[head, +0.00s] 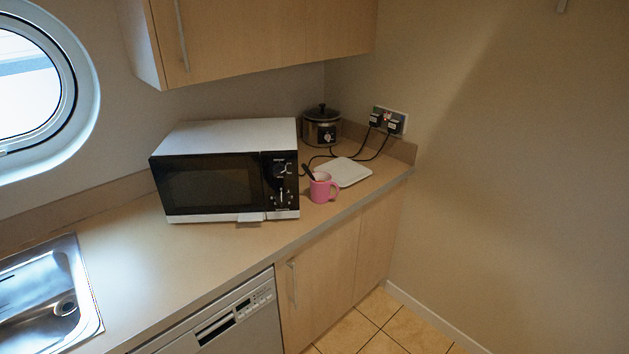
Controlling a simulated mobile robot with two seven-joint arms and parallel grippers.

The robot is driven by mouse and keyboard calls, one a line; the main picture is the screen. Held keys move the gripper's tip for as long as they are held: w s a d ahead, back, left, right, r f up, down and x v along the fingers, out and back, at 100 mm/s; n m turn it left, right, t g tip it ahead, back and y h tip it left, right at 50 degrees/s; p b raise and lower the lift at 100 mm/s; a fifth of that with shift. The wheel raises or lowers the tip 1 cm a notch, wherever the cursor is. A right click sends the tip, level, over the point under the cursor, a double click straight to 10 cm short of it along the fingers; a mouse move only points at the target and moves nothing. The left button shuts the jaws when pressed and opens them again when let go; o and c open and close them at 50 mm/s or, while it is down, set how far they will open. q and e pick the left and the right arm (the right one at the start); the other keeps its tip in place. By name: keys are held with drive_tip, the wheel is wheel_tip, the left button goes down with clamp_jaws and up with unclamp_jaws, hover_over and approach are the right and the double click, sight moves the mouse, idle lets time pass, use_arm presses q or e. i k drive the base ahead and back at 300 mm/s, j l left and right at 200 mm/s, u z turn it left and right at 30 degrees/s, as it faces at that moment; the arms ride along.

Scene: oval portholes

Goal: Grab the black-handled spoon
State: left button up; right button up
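A black handle (308,172), which looks like that of the spoon, sticks up out of a pink mug (322,189). It leans to the left against the mug's rim. The lower part of the spoon is hidden inside the mug. The mug stands upright on the counter near its front edge, with its handle to the right. Neither of my grippers is in the head view.
A microwave (215,180) stands left of the mug. A white plate or board (345,172) lies behind it to the right. A slow cooker (321,128) with black cables stands in the back corner. A sink (40,290) is at left. The counter (150,258) before the microwave is clear.

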sight(305, 167)
drive_tip(key=i+l+u, duration=0.3)
drive_tip(key=l, duration=0.35)
drive_tip(key=i+l+u, duration=0.1)
drive_tip(key=l, duration=0.3)
drive_tip(key=i+l, duration=0.25)
drive_tip(key=l, duration=0.15)
drive_tip(key=i+l, duration=0.3)
drive_tip(key=i+l+u, duration=0.15)
drive_tip(key=l+u, duration=0.25)
drive_tip(key=i+l+u, duration=0.1)
drive_tip(key=l+u, duration=0.35)
